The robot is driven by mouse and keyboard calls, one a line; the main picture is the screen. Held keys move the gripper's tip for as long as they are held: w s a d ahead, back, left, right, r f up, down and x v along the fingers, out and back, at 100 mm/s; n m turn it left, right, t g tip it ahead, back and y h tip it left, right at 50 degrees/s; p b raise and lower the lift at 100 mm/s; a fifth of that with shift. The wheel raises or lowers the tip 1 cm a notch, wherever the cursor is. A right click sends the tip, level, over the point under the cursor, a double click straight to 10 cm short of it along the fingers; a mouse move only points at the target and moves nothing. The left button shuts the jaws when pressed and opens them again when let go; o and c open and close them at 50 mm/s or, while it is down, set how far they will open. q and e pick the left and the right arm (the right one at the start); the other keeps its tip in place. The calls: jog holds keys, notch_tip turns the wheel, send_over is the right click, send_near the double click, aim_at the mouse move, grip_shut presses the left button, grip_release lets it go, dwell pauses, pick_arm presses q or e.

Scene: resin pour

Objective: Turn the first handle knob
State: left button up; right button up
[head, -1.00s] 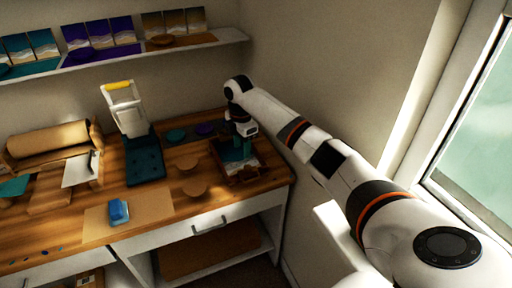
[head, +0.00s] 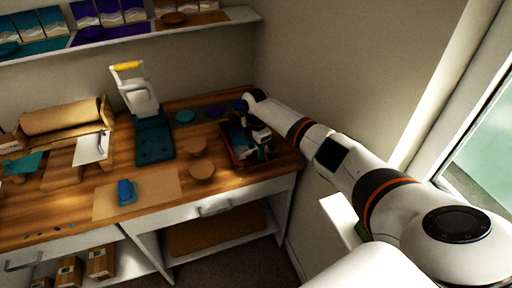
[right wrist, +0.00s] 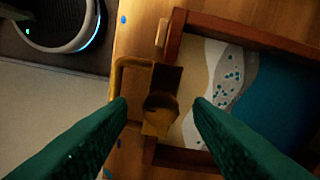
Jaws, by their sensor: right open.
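A brass-brown handle fitting (right wrist: 128,64) with a rounded knob (right wrist: 160,112) shows in the right wrist view, at the edge of a dark wooden-framed tray (right wrist: 172,45). The tray holds a blue, white and sand-coloured surface. My right gripper (right wrist: 160,108) is open, its two green fingers on either side of the knob; I cannot tell whether they touch it. In the head view my right gripper (head: 262,156) is over the front right part of the framed tray (head: 224,143), partly hiding it. The knob is too small to make out there. My left gripper is not in view.
On the wooden bench stand a teal press (head: 153,142) with a yellow-topped lever, round wooden discs (head: 202,169), a blue block (head: 126,192) on brown paper (head: 160,194), and a paper roll (head: 60,116). The wall and window (head: 485,150) bound the right side.

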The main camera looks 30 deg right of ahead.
jog(key=shift+f, duration=0.25)
jog(key=shift+c, duration=0.5)
jog(key=c, duration=0.9)
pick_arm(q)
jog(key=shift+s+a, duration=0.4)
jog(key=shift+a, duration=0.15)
